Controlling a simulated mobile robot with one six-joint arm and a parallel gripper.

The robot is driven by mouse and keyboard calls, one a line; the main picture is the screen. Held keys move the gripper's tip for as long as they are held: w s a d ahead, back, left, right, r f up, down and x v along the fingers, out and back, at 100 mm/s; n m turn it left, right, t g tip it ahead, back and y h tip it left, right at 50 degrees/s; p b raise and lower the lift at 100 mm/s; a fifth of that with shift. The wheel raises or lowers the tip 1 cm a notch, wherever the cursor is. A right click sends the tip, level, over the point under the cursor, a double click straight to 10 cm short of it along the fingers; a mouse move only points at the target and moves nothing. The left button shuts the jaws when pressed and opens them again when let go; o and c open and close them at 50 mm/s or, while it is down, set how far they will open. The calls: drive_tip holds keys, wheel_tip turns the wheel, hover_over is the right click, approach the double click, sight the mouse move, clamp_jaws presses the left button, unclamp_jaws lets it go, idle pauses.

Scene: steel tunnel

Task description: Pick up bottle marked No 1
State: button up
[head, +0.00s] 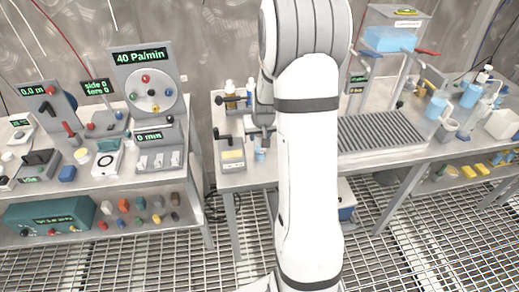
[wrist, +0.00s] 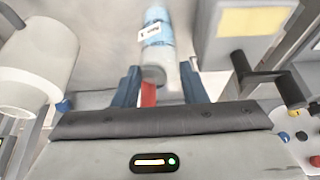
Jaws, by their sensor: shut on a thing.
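A light blue bottle (wrist: 158,42) with a white label, which seems to read No 1, stands out between the two blue fingers of my gripper (wrist: 160,88) in the wrist view. The fingers are shut on its sides near its grey end. In the head view my gripper (head: 262,134) is at the left of my arm, over the front part of the middle bench (head: 232,181). A small part of the bottle (head: 260,154) shows below it. My arm hides the rest. I cannot tell whether the bottle touches the bench.
A grey device with a yellow panel (head: 232,155) stands just left of my gripper; its crank handle (wrist: 262,72) is close in the wrist view. Small bottles (head: 230,90) stand behind. A left bench holds gauges (head: 148,85). A ribbed tray (head: 380,133) lies to the right.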

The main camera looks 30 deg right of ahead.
clamp_jaws()
drive_tip(key=shift+r, duration=0.15)
